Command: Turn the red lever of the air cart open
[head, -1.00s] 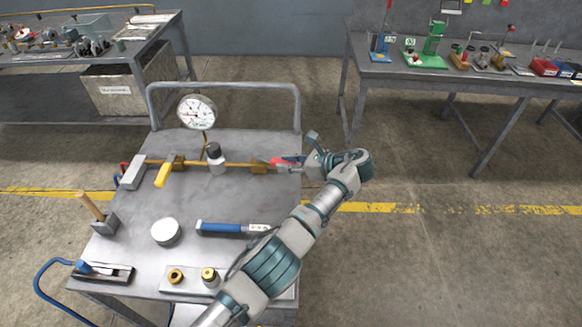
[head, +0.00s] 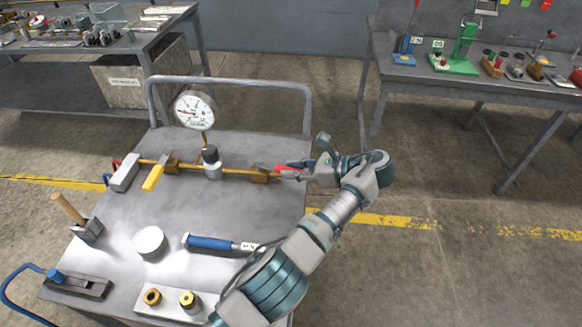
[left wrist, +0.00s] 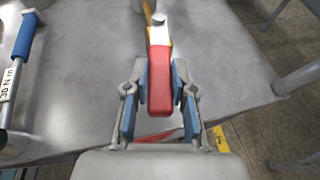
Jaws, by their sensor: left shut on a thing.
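The air cart (head: 120,205) is a grey metal cart with a brass pipe line across its top. The red lever (head: 282,169) is at the right end of that line, partly hidden by my left gripper (head: 300,170). In the left wrist view the red lever (left wrist: 160,82) lies between the blue pads of my left gripper (left wrist: 160,95), which is shut on it. A yellow lever (head: 154,178) and a round pressure gauge (head: 194,110) are on the same line. My right gripper is not in view.
On the cart are a blue-handled tool (head: 212,242), a white round lid (head: 150,242), a wooden-handled tool (head: 68,208) and a block with two brass fittings (head: 170,300). The cart's rail (head: 230,80) stands behind. A workbench (head: 480,90) is at the back right.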

